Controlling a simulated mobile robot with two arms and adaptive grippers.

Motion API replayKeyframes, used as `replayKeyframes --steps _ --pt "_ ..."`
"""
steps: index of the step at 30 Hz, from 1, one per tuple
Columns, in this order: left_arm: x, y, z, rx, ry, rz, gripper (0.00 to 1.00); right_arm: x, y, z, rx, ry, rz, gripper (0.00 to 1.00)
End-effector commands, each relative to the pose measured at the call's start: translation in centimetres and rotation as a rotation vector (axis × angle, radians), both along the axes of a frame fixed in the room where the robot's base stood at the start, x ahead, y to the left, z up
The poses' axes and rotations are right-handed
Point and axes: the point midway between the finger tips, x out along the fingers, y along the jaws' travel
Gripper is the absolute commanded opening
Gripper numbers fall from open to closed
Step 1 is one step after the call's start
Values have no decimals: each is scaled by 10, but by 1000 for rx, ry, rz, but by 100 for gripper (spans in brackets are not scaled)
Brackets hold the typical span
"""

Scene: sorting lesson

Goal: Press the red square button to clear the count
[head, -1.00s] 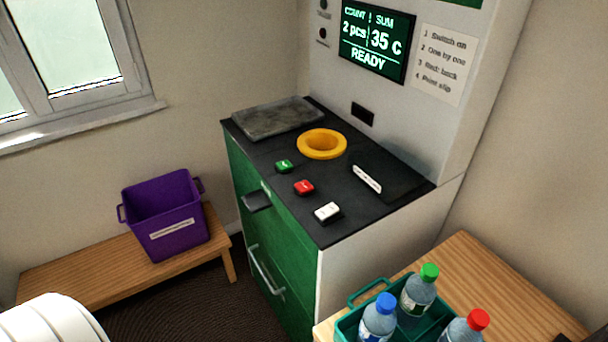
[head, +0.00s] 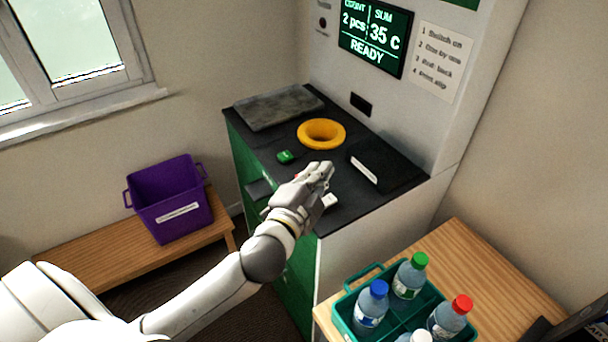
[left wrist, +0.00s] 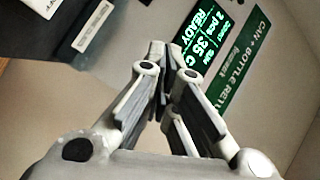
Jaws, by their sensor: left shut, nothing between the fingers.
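My left gripper (head: 322,172) is shut and empty over the front part of the return machine's black top (head: 374,201). It covers the spot where the red square button showed earlier, so that button is hidden and I cannot tell whether it is touched. The green button (head: 285,157) lies up and left of the gripper. The white button (head: 330,201) is partly covered beside it. The display (head: 372,38) reads 2 pcs, 35 c, READY; it also shows in the left wrist view (left wrist: 204,38), beyond the closed fingers (left wrist: 165,85). My right gripper is not in view.
A yellow ring (head: 321,134) surrounds the opening behind the buttons. A teal crate (head: 345,308) with bottles stands on a wooden table (head: 470,255) at the lower right. A purple bin (head: 165,205) sits on a low bench (head: 105,262) at the left.

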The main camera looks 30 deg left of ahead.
Motion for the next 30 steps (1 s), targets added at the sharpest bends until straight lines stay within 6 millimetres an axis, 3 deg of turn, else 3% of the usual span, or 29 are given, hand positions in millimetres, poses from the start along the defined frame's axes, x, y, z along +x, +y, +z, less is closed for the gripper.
replayKeyframes --steps 1,3,6,8,12,16,20,24,30 --pt "10 -9 27 101 -94 -51 0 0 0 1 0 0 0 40" --pt "19 -29 62 264 -234 -134 0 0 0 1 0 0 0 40" --pt "24 -63 101 539 -431 -263 0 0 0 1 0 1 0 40" --pt "23 -84 116 713 -535 -339 0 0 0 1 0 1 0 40" --pt "19 -122 120 1139 -727 -520 0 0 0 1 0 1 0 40" --pt "22 -131 95 1560 -822 -688 0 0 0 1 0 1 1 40" --pt "39 -102 58 1991 -808 -861 0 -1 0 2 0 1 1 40" --pt "61 -37 28 2383 -666 -1039 0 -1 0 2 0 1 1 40" --pt "77 38 17 2659 -448 -1189 0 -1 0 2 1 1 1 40"
